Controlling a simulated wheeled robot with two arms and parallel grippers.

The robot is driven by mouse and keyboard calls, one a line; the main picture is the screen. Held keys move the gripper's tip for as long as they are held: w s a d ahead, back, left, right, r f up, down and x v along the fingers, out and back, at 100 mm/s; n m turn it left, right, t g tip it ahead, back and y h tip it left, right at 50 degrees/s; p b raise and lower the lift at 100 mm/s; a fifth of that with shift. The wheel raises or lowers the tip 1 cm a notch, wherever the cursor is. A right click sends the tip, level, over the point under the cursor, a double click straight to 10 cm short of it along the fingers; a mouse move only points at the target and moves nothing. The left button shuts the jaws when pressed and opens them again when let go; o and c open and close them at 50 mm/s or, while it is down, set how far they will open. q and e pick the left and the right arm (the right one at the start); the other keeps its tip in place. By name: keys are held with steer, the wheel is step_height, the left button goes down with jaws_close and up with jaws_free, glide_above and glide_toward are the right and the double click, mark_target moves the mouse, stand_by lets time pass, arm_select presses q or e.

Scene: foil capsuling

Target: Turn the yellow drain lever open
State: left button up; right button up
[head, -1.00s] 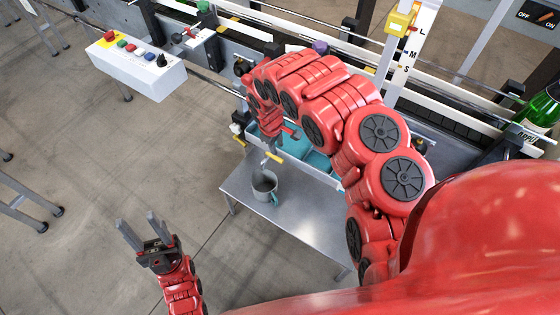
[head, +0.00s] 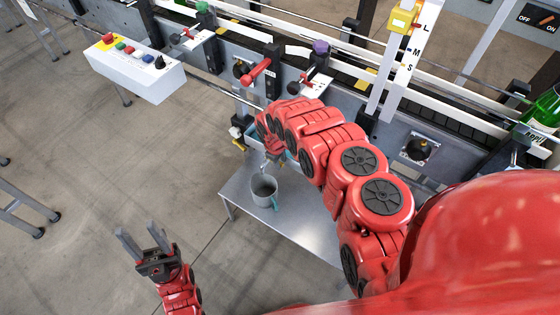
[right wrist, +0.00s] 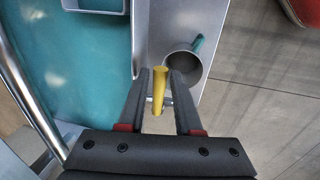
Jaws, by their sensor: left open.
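The yellow drain lever (right wrist: 158,90) shows in the right wrist view as a short bar pointing away from a thin metal stem. My right gripper (right wrist: 160,73) is open, with one dark finger on each side of the lever and a small gap showing on both sides. My left gripper (head: 139,232) is open and empty over the floor at lower left.
A grey mug (head: 263,189) with a teal handle stands on the metal table (head: 310,228), and it also shows in the right wrist view (right wrist: 181,68). A teal basin (right wrist: 85,65) lies left of the lever. A white button box (head: 135,68) stands at upper left.

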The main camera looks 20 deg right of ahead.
jaws_close()
stand_by(1.4)
